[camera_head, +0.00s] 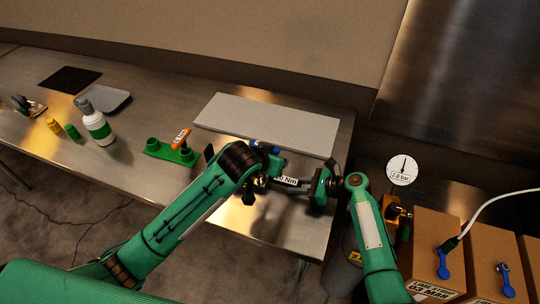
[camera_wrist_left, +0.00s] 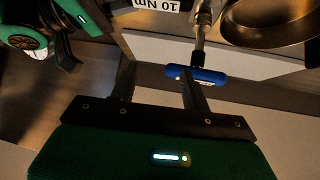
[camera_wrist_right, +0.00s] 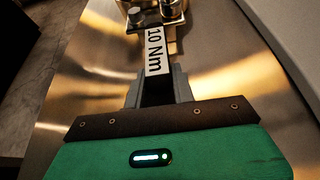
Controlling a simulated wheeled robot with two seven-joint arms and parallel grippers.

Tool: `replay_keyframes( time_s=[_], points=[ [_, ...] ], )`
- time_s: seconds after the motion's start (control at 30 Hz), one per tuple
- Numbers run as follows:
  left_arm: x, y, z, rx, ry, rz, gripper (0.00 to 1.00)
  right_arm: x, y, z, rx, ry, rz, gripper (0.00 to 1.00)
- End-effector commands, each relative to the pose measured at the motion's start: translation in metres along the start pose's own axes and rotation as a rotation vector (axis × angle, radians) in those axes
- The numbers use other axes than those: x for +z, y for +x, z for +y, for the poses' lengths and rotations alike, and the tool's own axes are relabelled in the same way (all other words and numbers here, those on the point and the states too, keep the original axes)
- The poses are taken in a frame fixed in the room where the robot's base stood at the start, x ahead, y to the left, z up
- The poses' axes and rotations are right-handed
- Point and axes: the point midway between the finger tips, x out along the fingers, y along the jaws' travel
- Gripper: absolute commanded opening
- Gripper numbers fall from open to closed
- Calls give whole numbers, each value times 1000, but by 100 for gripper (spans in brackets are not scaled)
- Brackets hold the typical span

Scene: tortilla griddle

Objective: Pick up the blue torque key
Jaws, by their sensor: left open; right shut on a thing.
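The blue torque key (camera_wrist_left: 200,75) shows in the left wrist view as a blue cross handle on a metal shaft. A bit of its blue also shows in the head view (camera_head: 264,146), mostly hidden by my left arm. My left gripper (camera_wrist_left: 155,68) is open. Its right finger overlaps the blue handle in the picture; I cannot tell whether they touch. My right gripper (camera_wrist_right: 155,75) is shut on a bar with a white 10 Nm label (camera_wrist_right: 155,48), which leads to a metal fixture (camera_wrist_right: 155,15).
A grey board (camera_head: 265,122) lies behind the grippers. To the left are a green holder (camera_head: 158,151) with an orange-handled key (camera_head: 181,138), a bottle (camera_head: 98,126) and a grey tray (camera_head: 115,99). A gauge (camera_head: 402,170) and cardboard boxes (camera_head: 432,245) stand at right.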

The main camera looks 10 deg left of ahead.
Motion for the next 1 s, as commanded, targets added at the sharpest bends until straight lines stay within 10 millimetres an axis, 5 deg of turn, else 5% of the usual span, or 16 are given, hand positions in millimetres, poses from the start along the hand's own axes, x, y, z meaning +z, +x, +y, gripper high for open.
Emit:
replay_keyframes(
  time_s=[0.2, 0.37, 0.7, 1.0],
  points=[
    [-25, 12, 28, 88, 225, -135, 47, 0, 0, 0, -1, 0, 0, 0],
    [-31, 22, 29, 127, 499, -267, 47, 0, 0, 0, -1, 0, 0, 0],
    [-53, 22, -3, 246, 1054, -561, 47, 0, 0, 0, -1, 0, 0, 0],
    [-80, 3, -40, 394, 1365, -762, 47, 0, 0, 0, -1, 0, 0, 0]
  ],
)
